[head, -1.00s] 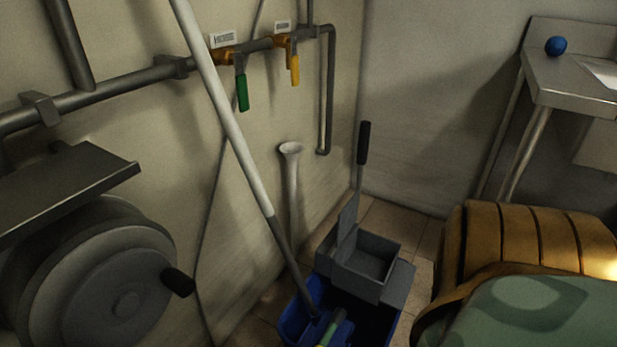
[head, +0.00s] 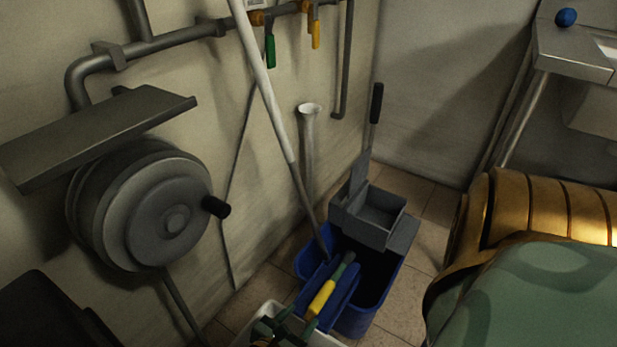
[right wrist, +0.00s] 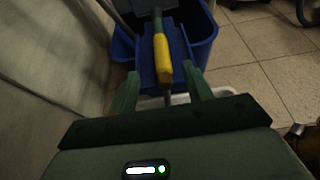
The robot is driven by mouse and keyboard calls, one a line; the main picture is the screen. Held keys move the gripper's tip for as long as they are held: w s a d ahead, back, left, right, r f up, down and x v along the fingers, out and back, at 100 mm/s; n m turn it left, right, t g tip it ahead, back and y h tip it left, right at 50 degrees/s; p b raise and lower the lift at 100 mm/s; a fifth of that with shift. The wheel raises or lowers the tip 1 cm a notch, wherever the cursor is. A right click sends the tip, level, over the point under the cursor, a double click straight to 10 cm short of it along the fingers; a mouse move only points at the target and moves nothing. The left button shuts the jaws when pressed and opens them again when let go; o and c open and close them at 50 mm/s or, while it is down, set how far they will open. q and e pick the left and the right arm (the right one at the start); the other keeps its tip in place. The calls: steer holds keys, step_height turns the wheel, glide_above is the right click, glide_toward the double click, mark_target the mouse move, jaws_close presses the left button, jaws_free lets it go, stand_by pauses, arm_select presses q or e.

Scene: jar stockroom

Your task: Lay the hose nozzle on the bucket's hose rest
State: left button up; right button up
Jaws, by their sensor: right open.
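The hose nozzle (head: 322,297) has a yellow grip and a green and dark front end. It lies tilted along a blue sloped piece (head: 345,287) at the near side of the blue bucket (head: 356,322), apparently the hose rest. In the right wrist view the nozzle (right wrist: 162,60) lies over the blue piece, with a grey stem at its near end. My right gripper (head: 290,328) is open at the near end of the nozzle. In the right wrist view its fingers (right wrist: 162,84) stand apart on either side of the stem, not visibly touching it. My left gripper is not in view.
A white container (head: 262,312) stands close to the bucket's near side. A grey wringer (head: 377,212) and a mop pole (head: 268,90) stand at the bucket. A hose reel (head: 160,215) is on the left wall; a brown and green bulky shape (head: 540,270) is at right.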

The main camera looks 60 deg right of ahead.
steer(key=w+r+n+t+h, duration=0.1)
steer(key=w+r+n+t, duration=0.5)
steer(key=n+t, duration=0.65)
steer(key=s+a+r+n+t+y, duration=0.1)
steer(key=a+r+n+t+y, duration=0.15)
steer(key=a+n+y, duration=0.75)
steer(key=s+a+r+n+t+y, duration=0.1)
steer(key=a+n+t+y, duration=0.25)
steer(key=n, duration=1.25)
steer(key=s+a+f+n+g+y, duration=0.4)
steer(key=s+n+g, duration=0.2)
steer(key=s+n, duration=0.45)
steer(key=s+d+f+n+g+h, duration=0.1)
steer(key=s+d+n+g, duration=0.2)
steer(key=s+n, duration=0.3)
steer(key=s+d+n+g+h, duration=0.2)
steer(key=s+d+n+g, duration=0.1)
steer(key=s+n, duration=0.3)
steer(key=shift+d+f+n+g, duration=0.15)
steer(key=shift+f+n+g, duration=0.25)
steer(key=shift+g, duration=0.15)
